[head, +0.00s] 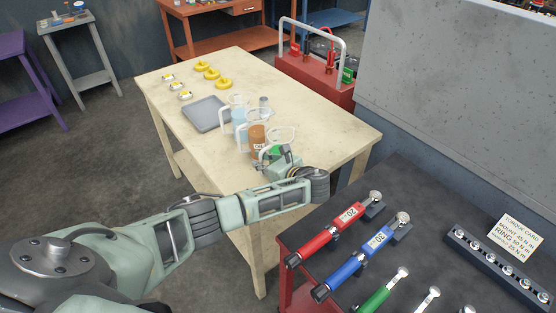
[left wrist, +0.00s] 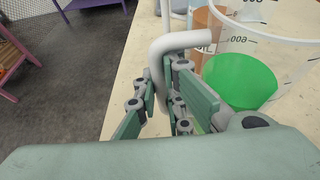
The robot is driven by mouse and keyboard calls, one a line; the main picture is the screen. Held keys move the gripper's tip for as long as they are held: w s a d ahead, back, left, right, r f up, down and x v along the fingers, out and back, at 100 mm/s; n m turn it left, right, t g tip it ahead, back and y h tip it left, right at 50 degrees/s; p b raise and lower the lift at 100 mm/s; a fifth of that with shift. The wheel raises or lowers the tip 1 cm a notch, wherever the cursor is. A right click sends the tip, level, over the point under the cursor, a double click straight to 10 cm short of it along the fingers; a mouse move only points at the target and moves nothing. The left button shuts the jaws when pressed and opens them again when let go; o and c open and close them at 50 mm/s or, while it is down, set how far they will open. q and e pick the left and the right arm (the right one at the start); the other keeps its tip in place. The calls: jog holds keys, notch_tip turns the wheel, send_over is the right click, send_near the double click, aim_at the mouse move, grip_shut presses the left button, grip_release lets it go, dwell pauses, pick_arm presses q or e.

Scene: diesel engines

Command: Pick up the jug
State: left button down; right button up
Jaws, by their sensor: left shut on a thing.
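A clear jug with green contents (head: 284,136) stands on the cream table, closest to my arm. My left gripper (head: 272,157) is at its near side. In the left wrist view the jug's green contents (left wrist: 240,82) show at the right, and its white handle (left wrist: 164,72) runs down between the fingers of my left gripper (left wrist: 162,108), which is shut on it. The jug looks upright; I cannot tell whether its base touches the table. Behind it stand a jug with brown contents (head: 257,137) and one with pale blue contents (head: 239,114). My right gripper is not in view.
The cream table (head: 325,125) also bears a grey tray (head: 205,113) and several yellow rings (head: 212,74). A red rack (head: 310,75) stands behind it. A dark bench with torque wrenches (head: 335,232) is at the right front. The table's right end is clear.

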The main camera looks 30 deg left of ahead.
pick_arm(q)
jog(key=shift+r, duration=0.1)
dwell(0.3)
jog(key=shift+r, duration=0.15)
